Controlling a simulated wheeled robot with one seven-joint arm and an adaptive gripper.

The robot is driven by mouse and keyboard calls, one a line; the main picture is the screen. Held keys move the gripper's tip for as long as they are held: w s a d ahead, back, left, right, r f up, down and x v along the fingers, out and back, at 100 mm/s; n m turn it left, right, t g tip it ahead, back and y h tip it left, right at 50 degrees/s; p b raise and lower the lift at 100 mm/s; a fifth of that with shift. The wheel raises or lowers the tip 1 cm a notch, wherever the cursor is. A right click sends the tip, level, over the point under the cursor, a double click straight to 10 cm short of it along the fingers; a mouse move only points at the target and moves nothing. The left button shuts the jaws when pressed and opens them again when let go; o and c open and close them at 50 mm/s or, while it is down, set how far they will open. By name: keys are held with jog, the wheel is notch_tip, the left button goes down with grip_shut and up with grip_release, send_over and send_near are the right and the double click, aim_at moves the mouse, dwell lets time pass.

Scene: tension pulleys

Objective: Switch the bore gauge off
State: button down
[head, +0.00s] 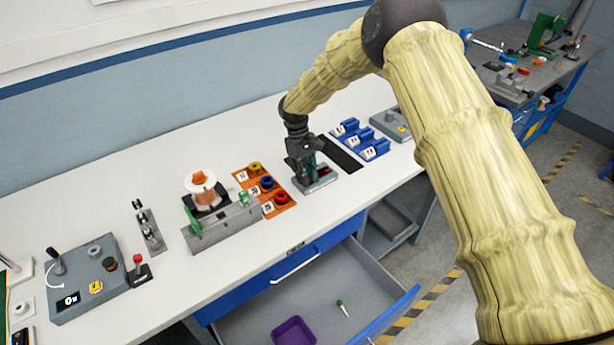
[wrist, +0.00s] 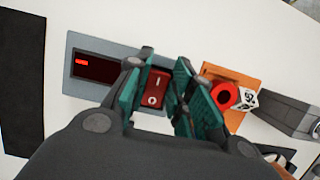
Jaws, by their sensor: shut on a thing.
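The bore gauge is a grey box (head: 327,184) on the white bench, below my gripper (head: 305,174). In the wrist view the gauge's grey face (wrist: 75,42) carries a dark display (wrist: 100,70) with small lit red marks at its left, too small to read. Right of the display is a red rocker switch (wrist: 154,84) marked with a line and a circle. My gripper (wrist: 160,98) has its green-padded fingers on either side of the switch and is shut on it. The fingers hide the switch's sides and part of the gauge.
An orange tray (head: 284,208) with yellow, blue and red pulleys stands close left of the gauge. A dark mat (head: 340,154) and blue numbered holders (head: 376,150) are to the right. A drawer (head: 350,255) hangs open below the bench, with a purple tray (head: 293,332) inside.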

jog(key=c, duration=1.2)
grip_release()
jog(key=shift+c, duration=0.2)
jog(key=shift+r, duration=0.15)
jog(key=v, duration=1.2)
